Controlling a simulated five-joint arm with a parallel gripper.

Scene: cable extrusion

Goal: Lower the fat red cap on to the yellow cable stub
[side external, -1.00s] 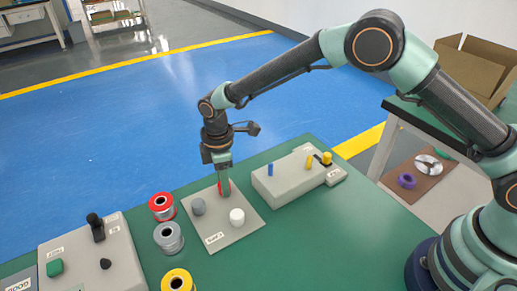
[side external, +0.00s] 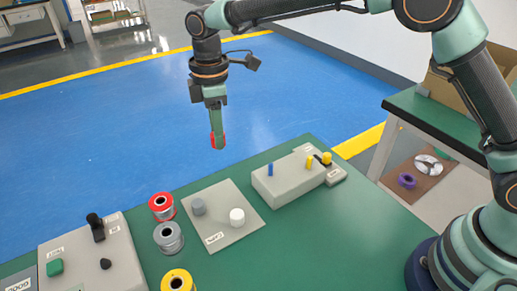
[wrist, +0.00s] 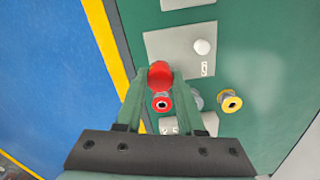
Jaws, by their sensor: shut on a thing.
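My gripper (side external: 217,138) is shut on the fat red cap (side external: 218,145) and holds it in the air, above the level of the table. In the wrist view the red cap (wrist: 160,73) sits between the fingertips. A thin upright yellow cable stub (side external: 309,162) stands on the long grey block (side external: 290,183), to the right of and below the cap in the side view. A blue stub (side external: 270,169) stands at the block's left end. The cap is apart from all of these.
A grey plate (side external: 233,211) carries a grey cap (side external: 198,206) and a white cap (side external: 237,217). Red (side external: 162,206), grey (side external: 168,237) and yellow (side external: 178,281) spools stand left of it. A control box (side external: 90,260) is at far left. The green table (side external: 330,230) is clear at front right.

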